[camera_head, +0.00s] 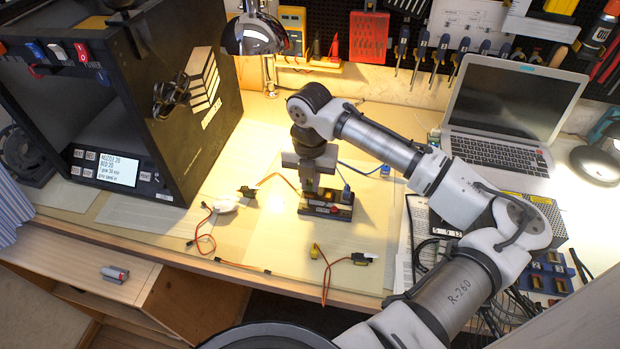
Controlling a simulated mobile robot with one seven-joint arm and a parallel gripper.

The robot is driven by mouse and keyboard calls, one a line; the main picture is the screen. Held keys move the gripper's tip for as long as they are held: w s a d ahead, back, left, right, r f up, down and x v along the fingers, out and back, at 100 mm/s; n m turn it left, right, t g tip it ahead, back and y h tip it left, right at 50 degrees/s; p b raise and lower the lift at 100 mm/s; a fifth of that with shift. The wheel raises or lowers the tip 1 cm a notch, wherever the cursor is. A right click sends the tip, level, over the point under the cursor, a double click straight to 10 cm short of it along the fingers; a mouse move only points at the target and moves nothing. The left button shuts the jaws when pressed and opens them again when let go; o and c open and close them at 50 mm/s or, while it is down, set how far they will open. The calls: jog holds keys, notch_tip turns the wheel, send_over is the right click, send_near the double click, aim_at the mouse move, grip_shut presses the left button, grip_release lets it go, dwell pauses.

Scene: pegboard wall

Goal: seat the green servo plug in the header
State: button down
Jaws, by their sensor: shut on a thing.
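The header sits on a small dark board (340,210) on the bench, with a red button and a small label on its front. My gripper (311,187) points down over the left part of this board. It is shut on a small greenish piece, which I take to be the green servo plug (309,184), mostly hidden by the fingers. An orange lead runs from there to a small black servo (247,191) on the left. A blue plug (346,192) with a blue wire stands at the board's right end. I cannot tell whether the green plug touches the header.
A yellow plug (314,251) with its lead and a dark servo (360,259) lies in front of the board. A red-brown lead (203,237) lies to the left. A black printer (150,100), a lamp (254,34) and a laptop (510,110) stand around.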

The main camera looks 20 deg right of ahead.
aim_at(310, 182)
jog(key=shift+f, duration=0.3)
jog(key=c, duration=1.3)
grip_release()
jog(key=shift+r, duration=0.1)
jog(key=shift+c, duration=0.2)
jog(key=shift+r+p, duration=2.1)
jog(key=shift+r, duration=0.45)
jog(key=shift+f, duration=0.1)
